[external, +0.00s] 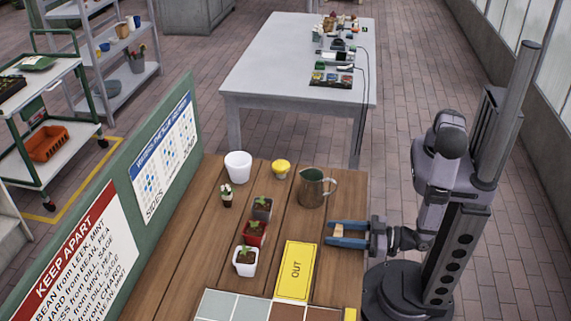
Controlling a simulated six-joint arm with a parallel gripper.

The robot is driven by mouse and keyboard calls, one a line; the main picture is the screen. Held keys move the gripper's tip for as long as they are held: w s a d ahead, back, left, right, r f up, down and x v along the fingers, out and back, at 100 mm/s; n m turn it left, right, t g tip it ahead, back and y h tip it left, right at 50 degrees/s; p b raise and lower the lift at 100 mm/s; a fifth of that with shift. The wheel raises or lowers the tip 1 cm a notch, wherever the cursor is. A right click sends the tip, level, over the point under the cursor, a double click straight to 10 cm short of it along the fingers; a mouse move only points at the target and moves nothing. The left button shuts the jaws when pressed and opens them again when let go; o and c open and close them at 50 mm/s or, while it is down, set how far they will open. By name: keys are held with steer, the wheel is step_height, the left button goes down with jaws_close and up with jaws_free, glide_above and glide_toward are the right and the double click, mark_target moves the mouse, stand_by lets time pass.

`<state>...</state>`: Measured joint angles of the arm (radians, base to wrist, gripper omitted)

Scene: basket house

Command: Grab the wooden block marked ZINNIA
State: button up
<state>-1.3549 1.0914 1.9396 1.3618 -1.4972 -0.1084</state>
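My gripper (340,233) reaches in from the right over the right edge of the wooden table. Its two blue fingers point left, with a gap between them. A small pale wooden piece (340,229) shows between the fingers. No lettering on it is readable, so I cannot tell whether it is the ZINNIA block. I cannot tell whether the fingers touch it.
A yellow OUT sign (296,270) lies in front and left. Seedling pots (254,232), a white pot (238,165) and a yellow-topped item (281,168) stand further left. A green board (120,190) borders the table's left side.

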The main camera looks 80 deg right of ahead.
mark_target(338, 230)
steer(key=shift+r, duration=0.15)
steer(key=shift+r+b, duration=0.3)
steer(key=shift+r, duration=4.55)
steer(key=shift+r, duration=0.15)
